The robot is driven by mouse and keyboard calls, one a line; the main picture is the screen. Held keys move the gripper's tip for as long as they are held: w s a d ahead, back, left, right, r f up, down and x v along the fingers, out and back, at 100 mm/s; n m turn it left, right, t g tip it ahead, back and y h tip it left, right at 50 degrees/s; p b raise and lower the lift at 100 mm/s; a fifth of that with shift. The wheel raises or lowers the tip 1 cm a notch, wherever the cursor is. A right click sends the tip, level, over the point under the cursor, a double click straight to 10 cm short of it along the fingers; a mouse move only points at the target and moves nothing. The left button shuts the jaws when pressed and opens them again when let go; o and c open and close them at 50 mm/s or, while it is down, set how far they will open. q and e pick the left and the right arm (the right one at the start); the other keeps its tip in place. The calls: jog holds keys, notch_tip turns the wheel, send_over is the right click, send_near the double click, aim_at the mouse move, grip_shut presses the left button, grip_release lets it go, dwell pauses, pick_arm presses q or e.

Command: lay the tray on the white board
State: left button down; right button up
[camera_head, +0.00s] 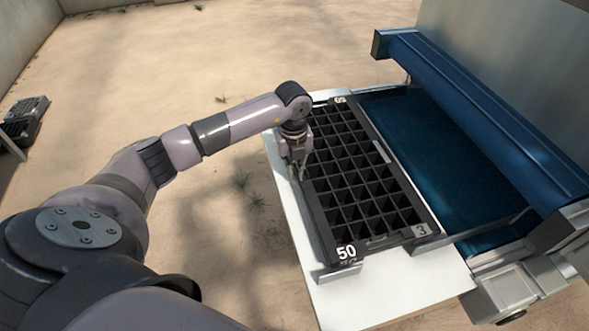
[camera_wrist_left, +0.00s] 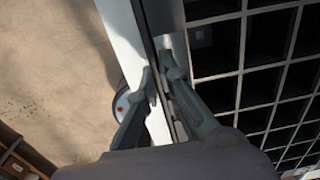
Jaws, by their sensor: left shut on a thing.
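The black seed tray (camera_head: 345,247) has many square cells and the marks 50 and 3 on its near corners. It lies over the white board (camera_head: 378,298), beside the blue belt; I cannot tell if it rests fully on the board. My left gripper (camera_head: 300,172) is at the tray's left long edge, shut on its rim. The left wrist view shows the fingers (camera_wrist_left: 165,95) on either side of the tray's rim (camera_wrist_left: 150,40), with the white board (camera_wrist_left: 125,40) below. My right gripper is not in view.
The seeder's blue belt (camera_head: 425,150) lies right of the tray, with a blue roller cover (camera_head: 480,105) above it. A metal bracket (camera_head: 338,272) stands at the tray's near left corner. A dark crate (camera_head: 25,118) is far left.

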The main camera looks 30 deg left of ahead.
pick_arm(q)
jog(key=shift+f, duration=0.35)
jog(key=c, duration=1.8)
grip_release()
jog(key=shift+r, duration=0.2)
notch_tip(320, 180, up, 12)
jog(key=shift+a+f+b, duration=0.1)
jog(key=shift+b, duration=0.9)
